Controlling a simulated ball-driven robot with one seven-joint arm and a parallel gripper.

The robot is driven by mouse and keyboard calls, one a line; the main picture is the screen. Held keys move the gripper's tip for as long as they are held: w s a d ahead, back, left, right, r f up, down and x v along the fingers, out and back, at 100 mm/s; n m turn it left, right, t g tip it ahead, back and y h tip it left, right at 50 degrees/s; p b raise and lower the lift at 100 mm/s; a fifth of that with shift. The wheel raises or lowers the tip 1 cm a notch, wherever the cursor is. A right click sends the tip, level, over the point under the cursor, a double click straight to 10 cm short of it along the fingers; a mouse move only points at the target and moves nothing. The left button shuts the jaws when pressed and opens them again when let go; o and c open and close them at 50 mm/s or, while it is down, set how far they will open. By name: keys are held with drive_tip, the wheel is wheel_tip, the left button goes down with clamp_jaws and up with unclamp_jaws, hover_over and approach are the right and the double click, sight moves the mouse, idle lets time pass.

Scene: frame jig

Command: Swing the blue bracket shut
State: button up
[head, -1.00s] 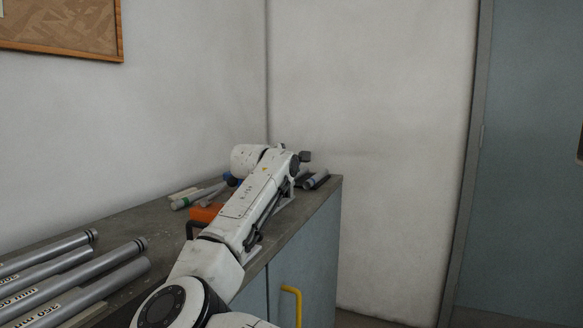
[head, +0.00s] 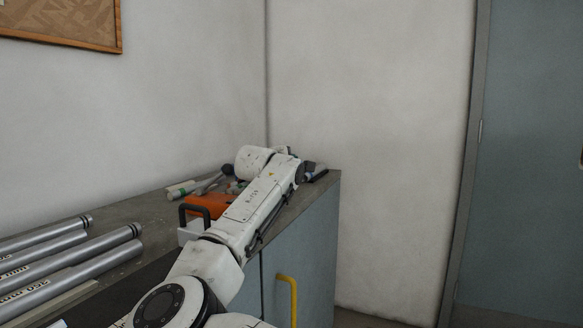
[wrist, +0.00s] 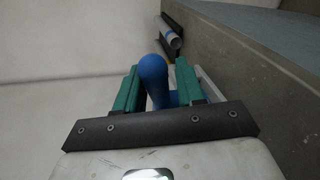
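A lower blue part runs right, to behind the right finger. My gripper (wrist: 158,66) has its two green fingers on either side of the blue part. A narrow gap shows beside the stem, so the fingers look apart and not clamped. The rest of the bracket and its mounting are hidden. In the head view my white arm reaches over the grey cabinet and hides the fingers.
The grey cabinet top (head: 127,212) carries several silver tubes (head: 55,268) at the left and an orange case (head: 209,206) with a dark handle beside my arm. A yellow handle (head: 293,300) sticks out of the cabinet front. A wall stands close behind.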

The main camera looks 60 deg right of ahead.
drive_tip(key=o, duration=0.3)
drive_tip(key=shift+s+d, duration=0.1)
drive_tip(key=shift+s, duration=0.1)
drive_tip(key=p+v, duration=0.1)
drive_tip(key=v, duration=0.9)
drive_tip(key=shift+a, duration=0.4)
drive_tip(key=shift+s, duration=0.1)
